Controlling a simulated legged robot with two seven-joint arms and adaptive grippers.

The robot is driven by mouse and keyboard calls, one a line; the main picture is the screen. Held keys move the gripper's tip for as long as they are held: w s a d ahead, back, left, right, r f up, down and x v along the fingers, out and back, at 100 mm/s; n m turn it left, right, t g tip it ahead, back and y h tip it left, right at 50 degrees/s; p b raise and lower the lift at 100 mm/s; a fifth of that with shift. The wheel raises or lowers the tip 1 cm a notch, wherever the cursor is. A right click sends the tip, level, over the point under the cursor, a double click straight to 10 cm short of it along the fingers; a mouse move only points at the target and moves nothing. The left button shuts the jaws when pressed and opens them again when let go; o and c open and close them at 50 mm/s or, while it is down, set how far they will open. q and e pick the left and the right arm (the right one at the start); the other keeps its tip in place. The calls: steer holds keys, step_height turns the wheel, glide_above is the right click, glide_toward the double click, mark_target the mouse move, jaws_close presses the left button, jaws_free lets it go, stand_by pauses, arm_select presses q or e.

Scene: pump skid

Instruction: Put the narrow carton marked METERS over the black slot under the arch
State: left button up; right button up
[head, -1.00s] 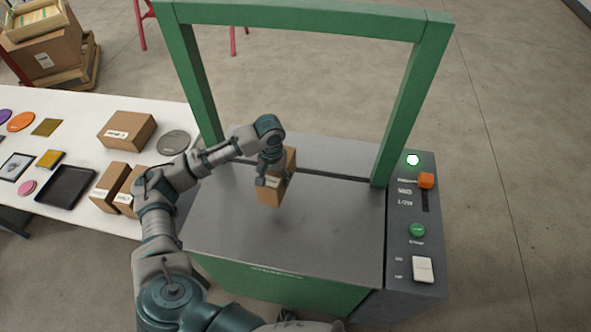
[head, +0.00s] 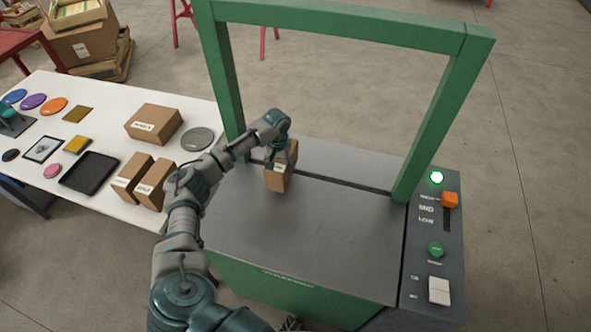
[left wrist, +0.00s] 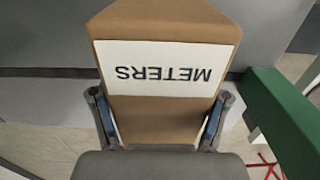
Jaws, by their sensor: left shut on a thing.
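The narrow brown carton marked METERS (left wrist: 165,105) is between the fingers of my left gripper (left wrist: 160,122) in the left wrist view, its white label upside down. In the head view my left gripper (head: 272,158) holds the carton (head: 279,180) over the left part of the grey machine top. The black slot (head: 345,178) runs across that top under the green arch (head: 345,25). The carton is beside the arch's left post and hides the slot's left end. I cannot tell whether the carton touches the top. My right gripper is not in view.
A white table (head: 85,210) at left holds several cartons (head: 155,123), a black tray (head: 89,172) and coloured discs. A control panel (head: 432,235) with an orange knob (head: 450,199) and green button (head: 436,249) is at right. The machine top's front is clear.

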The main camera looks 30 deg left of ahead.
mark_target(291, 155)
arm_select(q)
steer(key=w, duration=0.1)
steer(key=w+d, duration=0.1)
steer(key=shift+w+d+f, duration=0.25)
steer(key=shift+w+d, duration=0.15)
steer(key=shift+w+f, duration=0.1)
steer(key=shift+w, duration=0.25)
steer(key=shift+a+f, duration=0.1)
steer(key=shift+f, duration=0.4)
steer(key=shift+d+f, duration=0.2)
steer(key=shift+f, duration=0.95)
steer(key=shift+d+f, duration=0.15)
steer(key=shift+d, duration=0.3)
steer(key=o, duration=1.5)
steer(key=shift+a, duration=0.15)
steer(key=shift+o, duration=0.2)
steer(key=shift+a+f, duration=0.15)
steer(key=shift+a, duration=0.15)
steer(key=r, duration=1.1)
steer(key=shift+d+r, duration=0.1)
steer(key=shift+d, duration=0.15)
steer(key=shift+a+r, duration=0.15)
steer(key=shift+r, duration=0.4)
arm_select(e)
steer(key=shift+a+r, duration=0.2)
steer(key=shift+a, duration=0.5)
